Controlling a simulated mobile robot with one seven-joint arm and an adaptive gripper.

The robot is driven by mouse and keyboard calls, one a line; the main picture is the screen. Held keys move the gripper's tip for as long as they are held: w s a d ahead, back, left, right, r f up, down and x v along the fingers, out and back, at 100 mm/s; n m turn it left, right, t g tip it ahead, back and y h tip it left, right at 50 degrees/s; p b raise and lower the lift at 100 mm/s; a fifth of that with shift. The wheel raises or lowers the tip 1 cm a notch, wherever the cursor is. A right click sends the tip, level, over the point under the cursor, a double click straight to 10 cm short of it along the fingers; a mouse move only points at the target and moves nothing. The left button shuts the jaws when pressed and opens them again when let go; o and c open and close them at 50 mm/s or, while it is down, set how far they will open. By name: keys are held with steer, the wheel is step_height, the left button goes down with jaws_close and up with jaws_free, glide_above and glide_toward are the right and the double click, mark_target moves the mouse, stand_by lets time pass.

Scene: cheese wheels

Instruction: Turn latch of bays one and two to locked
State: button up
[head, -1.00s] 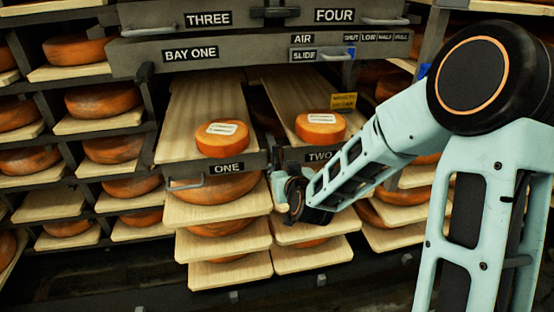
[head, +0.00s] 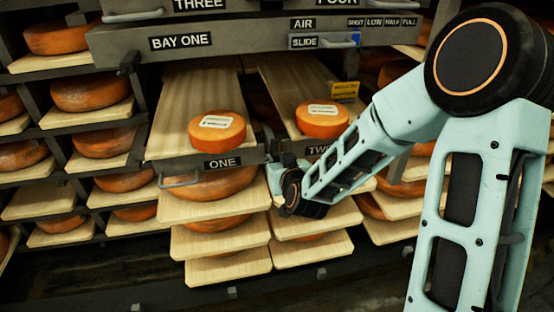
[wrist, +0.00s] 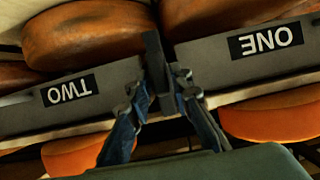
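Bay one has a grey front rail with a ONE label (head: 222,163) and bay two one with a TWO label (head: 320,149). In the wrist view the ONE label (wrist: 266,40) and TWO label (wrist: 68,90) appear upside down. A dark upright bar (wrist: 154,60), looking like a latch, stands between the two rails. My gripper (wrist: 160,88) has one finger on each side of this bar, close to it; whether they press on it is unclear. In the head view my gripper (head: 276,180) is at the gap between the rails, partly hidden by my wrist.
Orange cheese wheels stand on the boards of bay one (head: 216,131) and bay two (head: 321,120). Laden shelves fill the left side. A handle (head: 180,180) sticks out from bay one's rail.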

jaws_close()
steer(key=shift+d+m, duration=0.1)
steer(key=shift+m, duration=0.2)
steer(key=shift+w+d+m+y, duration=0.15)
steer(key=shift+d+m+y, duration=0.1)
steer(key=shift+m+y, duration=0.85)
steer(key=m+y+p, duration=0.1)
steer(key=m, duration=0.2)
steer(key=shift+d+f+y+p, duration=0.1)
steer(key=shift+d+y+p, duration=0.05)
steer(key=shift+y+p, duration=0.2)
steer(key=m, duration=0.1)
steer(key=m+y, duration=0.2)
steer(key=m, duration=0.1)
steer(key=shift+w+d+f+p, duration=0.1)
steer(key=shift+d+f+p, duration=0.05)
steer(key=shift+f+p, duration=0.15)
steer(key=m+t+y+b, duration=0.1)
steer(key=m, duration=0.2)
steer(key=shift+f, duration=0.15)
steer(key=shift+m+y, duration=0.25)
steer(key=shift+m, duration=0.15)
steer(key=shift+o, duration=2)
jaws_free()
